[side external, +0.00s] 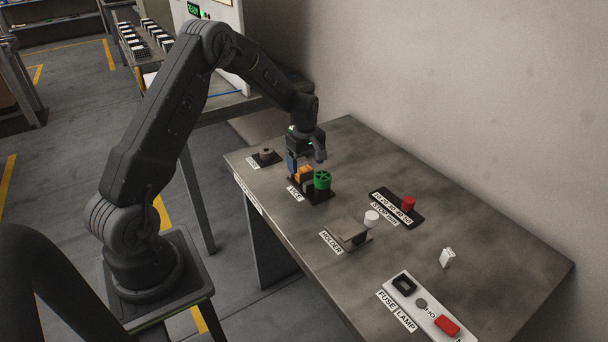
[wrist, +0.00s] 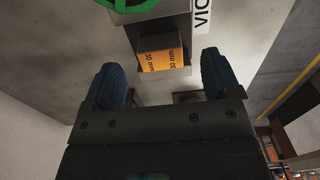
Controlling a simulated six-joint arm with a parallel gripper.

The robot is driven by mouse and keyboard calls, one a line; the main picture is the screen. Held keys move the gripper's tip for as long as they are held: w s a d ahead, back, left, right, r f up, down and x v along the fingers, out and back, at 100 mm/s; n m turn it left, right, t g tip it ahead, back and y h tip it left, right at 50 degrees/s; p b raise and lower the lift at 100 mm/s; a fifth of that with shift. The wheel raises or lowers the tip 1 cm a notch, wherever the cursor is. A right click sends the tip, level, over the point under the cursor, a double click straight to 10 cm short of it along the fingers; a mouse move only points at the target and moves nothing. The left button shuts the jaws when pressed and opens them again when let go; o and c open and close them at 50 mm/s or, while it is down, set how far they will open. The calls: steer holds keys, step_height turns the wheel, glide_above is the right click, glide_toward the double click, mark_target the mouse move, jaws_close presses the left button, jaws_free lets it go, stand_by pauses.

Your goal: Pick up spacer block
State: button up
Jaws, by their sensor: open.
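The spacer block, orange with "30 mm" printed on it, shows in the wrist view (wrist: 160,60) and in the side view (side external: 304,174). It sits in the grey vice (wrist: 180,28), which has a green wheel (side external: 322,180). My gripper (wrist: 162,80) is open, with dark blue fingers spread wider than the block.
A small dark fixture (side external: 265,156) lies behind the vice. A wall borders the bench's far side.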

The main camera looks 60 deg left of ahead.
mark_target(306, 171)
step_height(306, 171, down, 4)
steer(key=shift+f, duration=0.25)
steer(key=c, duration=1.1)
